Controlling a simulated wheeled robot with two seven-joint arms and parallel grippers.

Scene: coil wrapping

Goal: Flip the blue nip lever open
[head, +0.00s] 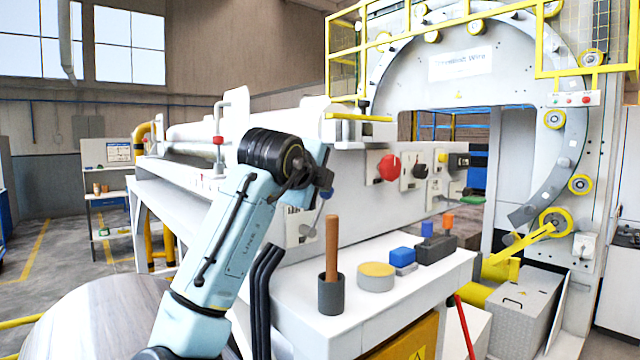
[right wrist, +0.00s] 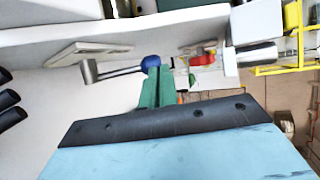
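The nip lever shows in the right wrist view as a grey metal arm (right wrist: 115,72) running from a round pivot to a blue knob (right wrist: 151,62). The green fingers of my right gripper (right wrist: 158,76) lie side by side and look shut, with their tips right at the knob. I cannot tell whether they touch it, and nothing shows clearly between them. In the head view, the small blue knob (head: 326,193) shows just below my right wrist, in front of the machine's pale side; my right fingers are mostly hidden there. My left gripper is not in view.
A red button (head: 389,168) and a black switch (head: 414,171) sit on the machine side to the right. Below, a white bench (head: 300,297) carries a dark cup (head: 331,295) with a wooden handle, a yellow-topped roll (head: 376,277) and blue blocks (head: 402,256). A large ring (head: 385,85) stands behind.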

